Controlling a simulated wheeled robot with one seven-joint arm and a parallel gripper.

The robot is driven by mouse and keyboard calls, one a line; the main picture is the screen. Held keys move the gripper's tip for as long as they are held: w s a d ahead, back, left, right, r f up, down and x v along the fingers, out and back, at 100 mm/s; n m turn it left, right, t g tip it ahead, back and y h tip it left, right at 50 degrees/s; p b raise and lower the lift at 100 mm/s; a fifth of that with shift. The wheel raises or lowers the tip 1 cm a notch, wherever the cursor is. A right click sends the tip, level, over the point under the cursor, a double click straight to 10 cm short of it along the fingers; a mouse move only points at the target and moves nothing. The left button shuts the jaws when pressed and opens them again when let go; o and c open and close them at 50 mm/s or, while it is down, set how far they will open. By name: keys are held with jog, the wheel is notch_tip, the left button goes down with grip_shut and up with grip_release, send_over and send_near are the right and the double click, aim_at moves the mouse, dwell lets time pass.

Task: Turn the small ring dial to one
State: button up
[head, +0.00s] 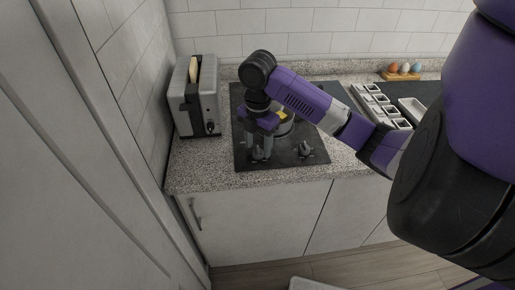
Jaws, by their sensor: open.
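A black cooktop (278,160) is set into the speckled counter. At its front edge is a right dial (305,150), dark and standing up, with pale markings around it too small to read. My gripper (262,151) points down over the front left of the cooktop, its fingers apart. A dark left dial (257,154) shows at the fingertips, partly hidden by them. I cannot tell whether the fingers touch it. Which dial belongs to the small ring, and the setting of either, cannot be read.
A metal pot (286,127) stands on the cooktop behind my gripper, mostly hidden by my arm. A toaster (194,100) with bread stands to the left. A wall closes the left side.

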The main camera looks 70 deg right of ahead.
jog(key=shift+f, duration=0.85)
grip_shut()
